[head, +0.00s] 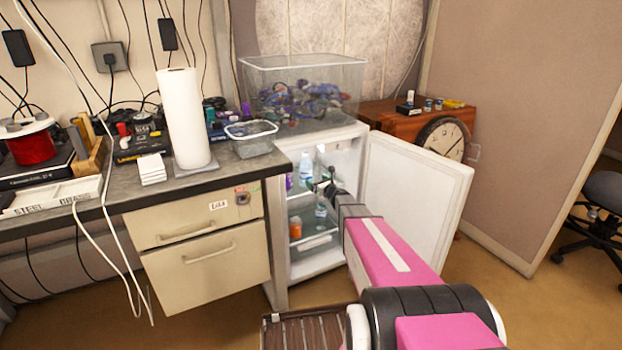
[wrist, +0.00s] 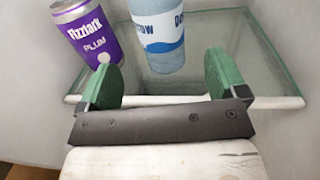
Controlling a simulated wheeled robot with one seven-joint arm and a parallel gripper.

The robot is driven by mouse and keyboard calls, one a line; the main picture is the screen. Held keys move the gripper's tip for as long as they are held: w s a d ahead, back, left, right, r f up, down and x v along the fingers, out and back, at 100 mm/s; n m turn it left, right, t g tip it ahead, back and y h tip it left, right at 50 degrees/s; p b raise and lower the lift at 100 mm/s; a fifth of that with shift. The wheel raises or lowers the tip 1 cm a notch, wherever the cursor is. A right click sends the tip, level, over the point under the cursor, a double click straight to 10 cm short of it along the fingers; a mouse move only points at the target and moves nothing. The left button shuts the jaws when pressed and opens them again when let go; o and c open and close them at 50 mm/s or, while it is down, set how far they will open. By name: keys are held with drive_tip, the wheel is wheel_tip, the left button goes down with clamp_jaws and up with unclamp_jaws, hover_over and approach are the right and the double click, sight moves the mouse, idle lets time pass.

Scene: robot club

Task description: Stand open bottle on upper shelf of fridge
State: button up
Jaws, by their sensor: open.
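The small white fridge (head: 345,150) stands with its door open to the right. A clear bottle with a blue-and-white label (wrist: 162,30) stands on the glass upper shelf (wrist: 195,88); it also shows in the head view (head: 305,168). Its top is cut off in the wrist view, so I cannot tell there whether it is open. My gripper (wrist: 160,75) is open, its green-padded fingers apart, with the bottle just beyond and between them; I see no contact. In the head view my gripper (head: 328,180) is inside the fridge opening, small and partly hidden.
A purple can (wrist: 90,30) stands left of the bottle, close to the left finger. Lower in the fridge are another bottle (head: 321,211) and an orange item (head: 295,228). The open door (head: 415,195) is right of my arm; the drawer cabinet (head: 205,250) is left.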

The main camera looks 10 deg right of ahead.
drive_tip(key=s+a+n+g+y, duration=0.1)
drive_tip(key=s+a+n+g, duration=0.4)
drive_tip(key=s+n, duration=0.5)
drive_tip(key=s+a+n+g+y, duration=0.1)
drive_tip(key=s+a+n+g, duration=0.6)
drive_tip(key=s, duration=0.5)
drive_tip(key=s+d+n+g+h, duration=0.2)
drive_tip(key=s+d+n+h, duration=0.2)
drive_tip(key=s+n, duration=0.3)
drive_tip(key=s+d+n+g+h, duration=0.2)
drive_tip(key=s+d+n+h, duration=0.2)
drive_tip(key=s, duration=0.9)
drive_tip(key=n+h, duration=0.1)
drive_tip(key=n, duration=0.1)
drive_tip(key=shift+s+f+n+h, duration=0.3)
drive_tip(key=shift+s+n+h, duration=0.1)
drive_tip(key=shift+c, duration=0.4)
